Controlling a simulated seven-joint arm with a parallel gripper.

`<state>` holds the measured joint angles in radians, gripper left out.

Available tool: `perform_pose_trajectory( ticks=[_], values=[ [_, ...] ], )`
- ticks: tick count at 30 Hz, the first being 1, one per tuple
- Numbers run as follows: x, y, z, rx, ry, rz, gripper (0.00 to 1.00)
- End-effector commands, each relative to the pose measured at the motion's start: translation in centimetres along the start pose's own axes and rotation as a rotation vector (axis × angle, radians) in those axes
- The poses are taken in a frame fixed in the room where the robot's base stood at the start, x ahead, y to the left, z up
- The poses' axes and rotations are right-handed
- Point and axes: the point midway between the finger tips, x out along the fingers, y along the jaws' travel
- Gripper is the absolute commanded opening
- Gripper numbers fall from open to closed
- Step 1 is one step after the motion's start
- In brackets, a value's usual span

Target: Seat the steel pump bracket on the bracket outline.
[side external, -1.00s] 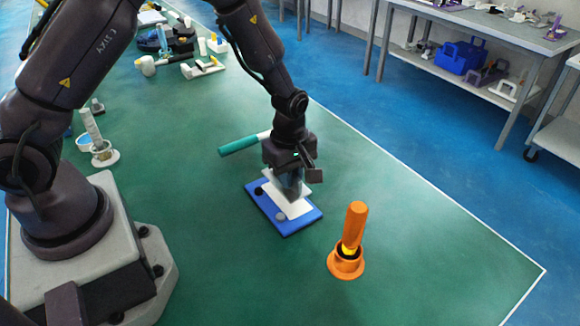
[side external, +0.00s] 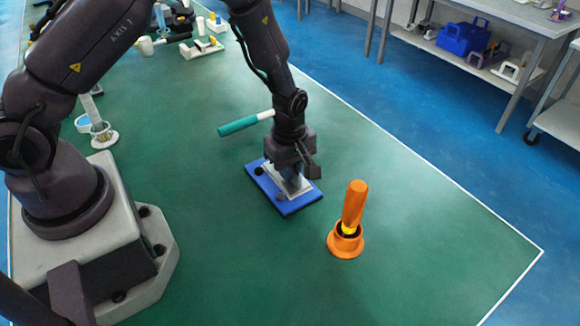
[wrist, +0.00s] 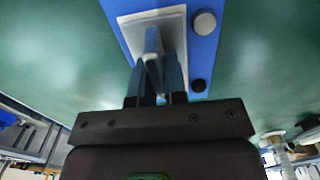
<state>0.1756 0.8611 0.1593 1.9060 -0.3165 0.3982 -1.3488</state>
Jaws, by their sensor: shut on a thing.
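The steel pump bracket (wrist: 152,45) is a grey flat base with an upright tab. My gripper (wrist: 157,88) is shut on the tab, its fingers pointing down at the blue board (wrist: 207,58). The base lies over the pale bracket outline (wrist: 130,24), with a light border showing around it in the wrist view. I cannot tell whether the base touches the board. In the side view my gripper (side external: 293,180) is low over the blue board (side external: 303,205) and hides much of the bracket.
A grey knob (wrist: 204,22) and a black knob (wrist: 198,85) stand on the board beside the bracket. An orange-handled tool (side external: 354,205) stands in an orange holder (side external: 345,243) to the right. A teal-and-white handled tool (side external: 245,123) is behind. The green table is clear in front.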

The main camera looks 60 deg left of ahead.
Motion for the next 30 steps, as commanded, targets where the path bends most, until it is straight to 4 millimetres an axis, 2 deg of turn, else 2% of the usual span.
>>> perform_pose_trajectory(
  ticks=[19,20,21,30],
  values=[
    [0.48,0.01,0.00,0.000,0.000,0.000,0.00],
    [0.47,0.01,0.00,0.000,0.000,0.000,0.19],
    [0.47,0.01,0.00,0.000,0.000,0.000,0.23],
    [0.30,0.02,0.01,0.000,0.000,0.001,0.23]
  ],
)
